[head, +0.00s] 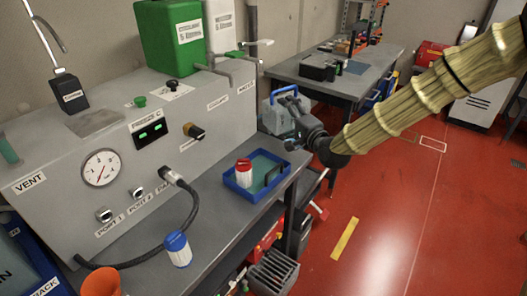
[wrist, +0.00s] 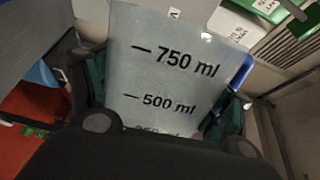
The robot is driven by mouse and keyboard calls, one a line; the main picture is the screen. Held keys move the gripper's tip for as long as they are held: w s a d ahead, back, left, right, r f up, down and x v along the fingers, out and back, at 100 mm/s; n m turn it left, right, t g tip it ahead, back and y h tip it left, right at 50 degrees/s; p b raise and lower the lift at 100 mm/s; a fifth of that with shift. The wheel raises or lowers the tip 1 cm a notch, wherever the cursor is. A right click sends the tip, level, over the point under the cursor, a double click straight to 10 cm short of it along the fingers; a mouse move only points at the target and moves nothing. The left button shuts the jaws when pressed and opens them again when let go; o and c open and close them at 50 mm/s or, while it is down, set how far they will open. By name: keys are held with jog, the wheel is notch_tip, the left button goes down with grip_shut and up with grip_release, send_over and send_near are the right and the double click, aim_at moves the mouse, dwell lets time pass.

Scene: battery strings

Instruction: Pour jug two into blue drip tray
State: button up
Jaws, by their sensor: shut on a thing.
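My gripper (head: 296,112) is shut on a translucent grey jug (head: 276,118) with a blue handle, at the bench's far right end. In the wrist view the jug (wrist: 165,85) fills the space between the fingers, with 750 ml and 500 ml marks facing me. No number label shows on it, and its contents are hidden. The blue drip tray (head: 246,193) lies on the bench, nearer than the jug and a little to its left in the head view. A red-capped white bottle (head: 243,176) and a dark upright piece (head: 273,175) appear inside the tray.
A grey panel housing with a gauge (head: 101,168) and a black hose (head: 190,215) stands along the left. A blue-capped white bottle (head: 178,252) and an orange cup (head: 101,282) are near the front. A second table (head: 352,84) stands behind. The red floor at right is mostly open.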

jog(key=b, duration=0.3)
jog(key=shift+a+f, duration=0.15)
jog(key=shift+f, duration=0.2)
jog(key=shift+b, duration=0.75)
jog(key=shift+b, duration=0.5)
jog(key=shift+r+b, duration=0.25)
jog(key=shift+b, duration=0.55)
